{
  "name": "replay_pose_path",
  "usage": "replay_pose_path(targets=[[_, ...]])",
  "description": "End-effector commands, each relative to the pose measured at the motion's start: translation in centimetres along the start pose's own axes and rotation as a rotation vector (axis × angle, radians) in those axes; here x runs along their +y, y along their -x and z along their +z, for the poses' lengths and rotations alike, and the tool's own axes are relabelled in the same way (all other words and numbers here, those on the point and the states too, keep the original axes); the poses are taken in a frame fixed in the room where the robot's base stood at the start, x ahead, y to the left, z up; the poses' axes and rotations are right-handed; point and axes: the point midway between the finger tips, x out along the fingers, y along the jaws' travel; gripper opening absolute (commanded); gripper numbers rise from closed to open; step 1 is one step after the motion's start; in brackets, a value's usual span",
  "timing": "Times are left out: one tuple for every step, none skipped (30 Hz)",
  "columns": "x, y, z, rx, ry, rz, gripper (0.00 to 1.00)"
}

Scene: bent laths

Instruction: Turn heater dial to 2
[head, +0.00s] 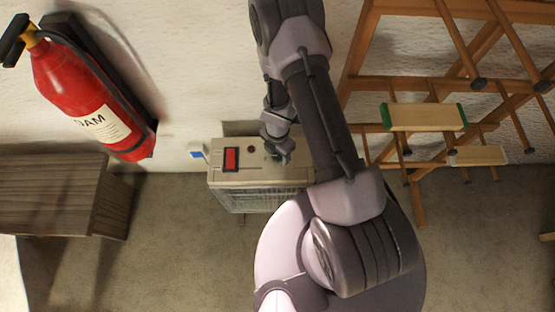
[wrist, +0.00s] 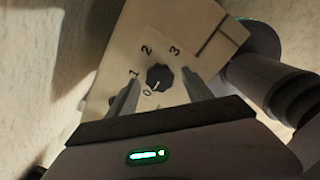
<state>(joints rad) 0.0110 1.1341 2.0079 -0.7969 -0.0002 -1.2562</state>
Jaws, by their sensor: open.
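The heater (head: 225,178) is a pale beige box with a grille front, standing against the wall in the head view. Its top panel also shows in the wrist view (wrist: 190,22). The dark round dial (wrist: 160,77) sits on that panel with the marks 0, 1, 2 and 3 around it. A small pale pointer mark on the dial appears to face the 0. My gripper (wrist: 161,78) is open, with one finger on each side of the dial; I cannot tell if they touch it. In the head view my gripper (head: 277,152) is over the heater top and hides the dial.
A red switch (head: 231,160) is on the heater's left top. A fire extinguisher (head: 90,95) hangs on the wall at left above a wooden box (head: 45,192). Wooden lath frames (head: 400,85) and a green-ended board (head: 424,117) stand at right. Carpet (head: 180,240) in front is clear.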

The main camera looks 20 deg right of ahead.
Motion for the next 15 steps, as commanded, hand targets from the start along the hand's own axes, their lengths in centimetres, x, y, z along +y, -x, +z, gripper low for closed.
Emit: replay_pose_path(targets=[[0.02,-0.65,0.01,0.000,0.000,0.000,0.59],[0.02,-0.67,0.01,0.000,0.000,0.000,0.59],[0.02,-0.61,0.01,0.000,0.000,0.000,0.59],[0.02,-0.54,0.02,0.000,0.000,0.000,0.59],[0.03,-0.46,0.02,0.000,0.000,0.001,0.59],[0.02,-0.39,0.02,0.000,0.000,0.000,0.59],[0.02,-0.37,0.01,0.000,0.000,0.000,0.59],[0.02,-0.36,0.02,0.000,0.000,0.000,0.59],[0.02,-0.35,0.02,0.000,0.000,0.000,0.55],[0.02,-0.36,0.01,0.000,0.000,0.000,0.49],[0.02,-0.36,0.01,0.000,0.000,0.000,0.43],[0.02,-0.36,0.01,0.000,0.000,0.000,0.36],[0.02,-0.36,0.01,0.000,0.000,0.000,0.30],[0.02,-0.37,0.01,0.000,0.000,0.000,0.24],[0.02,-0.37,0.01,0.000,0.000,0.000,0.16]])
